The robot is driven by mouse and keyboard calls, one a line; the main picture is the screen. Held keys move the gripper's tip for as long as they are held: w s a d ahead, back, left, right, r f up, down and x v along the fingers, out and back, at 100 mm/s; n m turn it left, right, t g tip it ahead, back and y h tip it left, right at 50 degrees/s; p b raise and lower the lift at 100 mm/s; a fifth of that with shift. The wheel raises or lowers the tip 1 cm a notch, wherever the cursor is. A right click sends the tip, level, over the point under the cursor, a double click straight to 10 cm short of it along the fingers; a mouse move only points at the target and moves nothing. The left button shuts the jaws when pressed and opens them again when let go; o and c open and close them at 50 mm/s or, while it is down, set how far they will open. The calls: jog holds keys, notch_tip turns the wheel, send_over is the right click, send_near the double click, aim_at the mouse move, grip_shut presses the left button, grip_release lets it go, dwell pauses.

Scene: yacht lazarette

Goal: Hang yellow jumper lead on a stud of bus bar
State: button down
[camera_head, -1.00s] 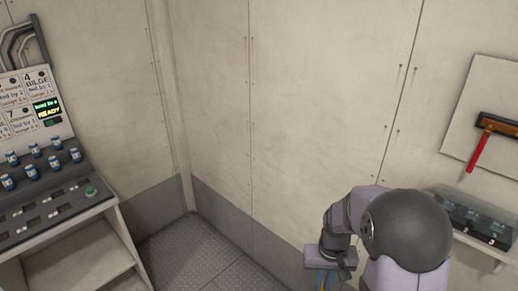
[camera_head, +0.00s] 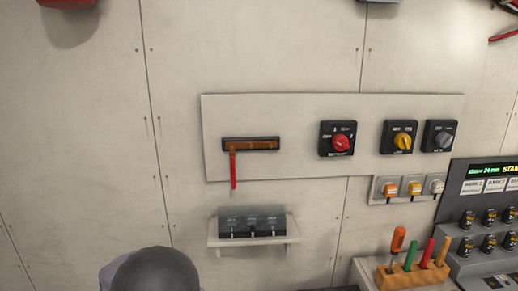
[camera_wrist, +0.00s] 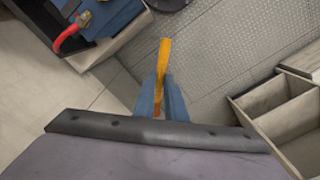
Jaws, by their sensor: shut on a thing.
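In the wrist view my gripper (camera_wrist: 162,98) is shut on the yellow jumper lead (camera_wrist: 165,58), whose strip sticks out beyond the blue fingers. Part of the lead is hidden between the fingers. In the head view the bus bar (camera_head: 262,143) is a copper-brown bar in a dark mount on the left of a pale wall panel. A red lead (camera_head: 233,170) hangs from its left end. The bar's single studs are too small to make out. My gripper and the yellow lead are not in the head view.
Rotary switches with red (camera_head: 340,143), yellow (camera_head: 402,141) and grey knobs sit right of the bar. A small shelf (camera_head: 285,238) with a dark box (camera_head: 252,222) stands below. A tool rack (camera_head: 405,278) and a console (camera_head: 480,225) are at the right.

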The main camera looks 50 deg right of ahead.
dwell(0.3)
jog(key=w+d+r+m+t+h+p, duration=0.25)
jog(key=d+r+t+p, duration=0.2)
jog(key=d, duration=0.55)
jog(key=w+d+r+m+t+h+p, duration=0.1)
jog(key=d+r+m+t+p, duration=0.3)
jog(key=d, duration=0.6)
jog(key=s+d+r+t+h+p, duration=0.1)
jog(key=d+r, duration=0.3)
jog(key=r, duration=0.1)
jog(key=s+d+r+t+h+p, duration=0.1)
jog(key=d+r+h, duration=0.1)
jog(key=r, duration=0.4)
jog(key=s+d+r+t+h+p, duration=0.1)
jog(key=d+r+t+h, duration=0.1)
jog(key=d+r, duration=0.3)
jog(key=shift+d+r, duration=0.2)
jog(key=shift+d, duration=0.1)
jog(key=s+d+r+m+h+b, duration=0.1)
jog(key=s+d+r+h, duration=0.1)
jog(key=r, duration=0.4)
jog(key=s+d+r+m+h, duration=0.1)
jog(key=s+d+r+h, duration=0.1)
jog(key=s+d+r, duration=0.3)
jog(key=shift+s+d+r+m+b, duration=0.25)
jog(key=shift+d+r+m+b, duration=0.15)
jog(key=shift+d+r, duration=0.55)
jog(key=shift+w+d+h, duration=0.2)
jog(key=shift+h, duration=0.05)
